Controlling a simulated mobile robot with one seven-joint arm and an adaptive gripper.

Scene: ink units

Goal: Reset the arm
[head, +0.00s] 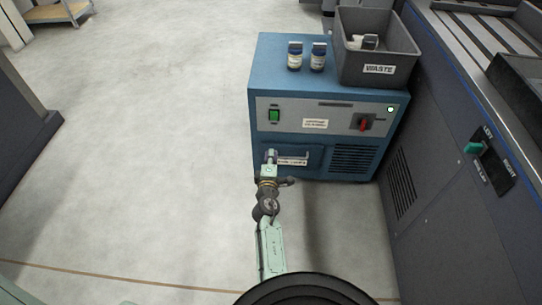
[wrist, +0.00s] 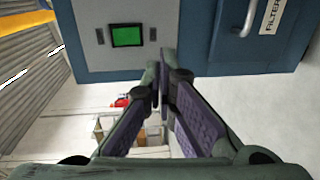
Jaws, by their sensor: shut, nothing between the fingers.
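My gripper (head: 270,157) is in front of the lower left part of the blue unit (head: 262,75) in the head view. In the wrist view, my gripper's dark fingers (wrist: 163,80) meet with nothing between them. The unit's front panel (wrist: 88,65) shows beyond the fingertips there, with a green switch (wrist: 128,36) to their upper left. A grey handle (wrist: 249,18) beside a FILTER label (wrist: 273,14) is to their upper right. Whether the fingertips touch the unit cannot be told.
A dark machine (head: 425,150) with a green lever (head: 474,147) stands at right. The floor (head: 140,150) at left is clear.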

